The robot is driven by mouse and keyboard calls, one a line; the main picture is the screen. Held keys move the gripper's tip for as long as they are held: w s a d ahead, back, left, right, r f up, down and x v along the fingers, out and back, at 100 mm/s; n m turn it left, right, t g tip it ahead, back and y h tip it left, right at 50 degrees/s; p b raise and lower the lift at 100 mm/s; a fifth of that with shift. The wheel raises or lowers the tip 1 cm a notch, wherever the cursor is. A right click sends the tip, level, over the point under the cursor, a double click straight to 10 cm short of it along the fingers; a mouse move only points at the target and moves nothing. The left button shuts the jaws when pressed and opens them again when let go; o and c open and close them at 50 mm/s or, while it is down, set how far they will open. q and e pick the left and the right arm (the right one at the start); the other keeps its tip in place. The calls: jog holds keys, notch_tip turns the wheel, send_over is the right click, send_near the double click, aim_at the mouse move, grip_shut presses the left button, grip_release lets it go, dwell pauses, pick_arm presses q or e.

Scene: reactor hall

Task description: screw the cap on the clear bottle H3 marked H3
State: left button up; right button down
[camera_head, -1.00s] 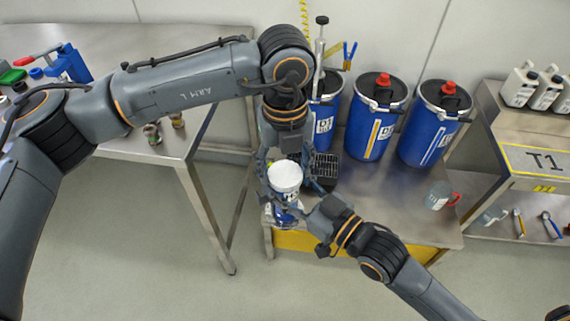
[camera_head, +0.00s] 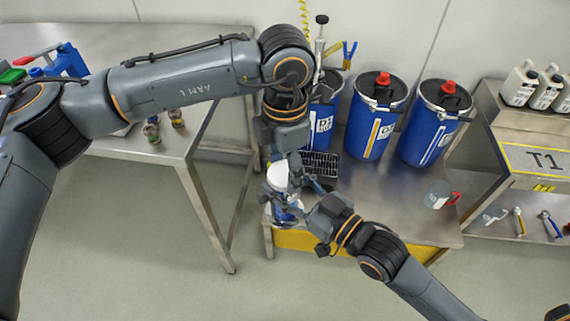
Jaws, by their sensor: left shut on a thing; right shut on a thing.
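A white round cap (camera_head: 279,177) shows over the near left corner of the steel bench. My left gripper (camera_head: 282,172) comes down from above and is shut on the cap; its fingers hide part of the white surface. Below the cap is the clear bottle H3 (camera_head: 287,214), with blue showing in its lower part; its marking is not readable. My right gripper (camera_head: 296,198) comes from the lower right and is shut on the bottle. Whether a gap lies between cap and bottle neck is hidden by the fingers.
Blue drums (camera_head: 378,115) with red bungs stand at the back of the steel bench (camera_head: 390,208). A black rack (camera_head: 322,164) stands behind the grippers. A clear jug (camera_head: 438,196) with a red handle stands at right. The bench's middle is mostly clear.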

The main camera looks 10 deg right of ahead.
pick_arm(q)
jog(key=m, duration=0.6)
jog(key=shift+w, duration=0.1)
jog(key=m, duration=0.4)
jog(key=o, duration=1.4)
notch_tip(320, 180, up, 12)
jog(key=shift+f, duration=0.1)
